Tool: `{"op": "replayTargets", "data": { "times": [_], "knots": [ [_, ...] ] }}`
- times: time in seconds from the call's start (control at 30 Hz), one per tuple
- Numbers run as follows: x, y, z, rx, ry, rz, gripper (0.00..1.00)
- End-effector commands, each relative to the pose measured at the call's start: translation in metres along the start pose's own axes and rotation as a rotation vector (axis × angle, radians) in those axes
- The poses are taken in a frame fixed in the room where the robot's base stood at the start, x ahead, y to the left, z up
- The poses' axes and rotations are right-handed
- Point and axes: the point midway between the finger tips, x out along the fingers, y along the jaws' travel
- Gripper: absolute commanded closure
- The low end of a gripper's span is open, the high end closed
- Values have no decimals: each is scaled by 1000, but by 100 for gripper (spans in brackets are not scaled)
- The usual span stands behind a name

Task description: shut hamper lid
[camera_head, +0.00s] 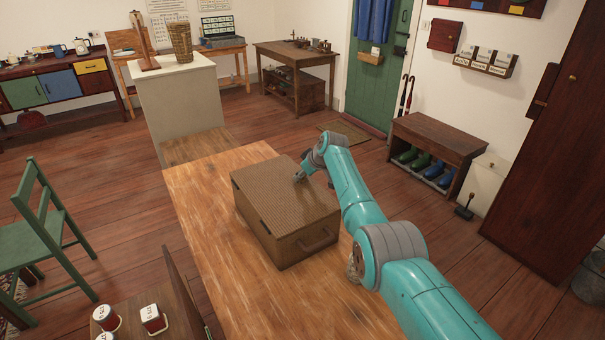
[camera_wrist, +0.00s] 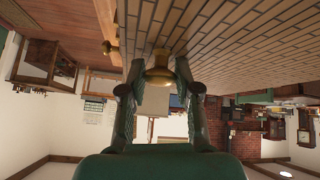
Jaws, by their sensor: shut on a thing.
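The brown woven hamper (camera_head: 290,248) stands on the wooden table. Its lid (camera_head: 270,192) lies flat or nearly flat over the box; I cannot tell whether a small gap is left. A handle shows on the hamper's front right side. My gripper (camera_head: 300,176) is at the lid's far right part, low against it. In the wrist view my gripper (camera_wrist: 159,82) has its two fingers on either side of a brass knob (camera_wrist: 159,66) and is shut on it. The woven surface (camera_wrist: 225,35) fills the top of that view.
The table top (camera_head: 205,205) is bare left of the hamper. A green chair (camera_head: 45,225) is at the left. A pale plinth (camera_head: 185,100) with a wicker basket stands behind.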

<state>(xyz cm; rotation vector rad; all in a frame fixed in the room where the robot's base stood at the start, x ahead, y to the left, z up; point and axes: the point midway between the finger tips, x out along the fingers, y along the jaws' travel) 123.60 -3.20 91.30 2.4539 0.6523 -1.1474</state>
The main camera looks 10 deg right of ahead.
Motion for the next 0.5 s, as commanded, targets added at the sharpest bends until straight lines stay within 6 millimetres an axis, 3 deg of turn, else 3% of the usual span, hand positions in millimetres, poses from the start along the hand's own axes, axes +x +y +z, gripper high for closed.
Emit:
{"op": "replayTargets", "data": {
  "times": [0.2, 0.23, 0.3, 0.5],
  "knots": [
    [3, 1, 7, 1, -9, 2, 100],
    [3, 1, 7, 1, -9, 2, 61],
    [3, 1, 8, 1, -10, 1, 43],
    [4, 0, 8, 2, -11, -2, 43]
  ]
}}
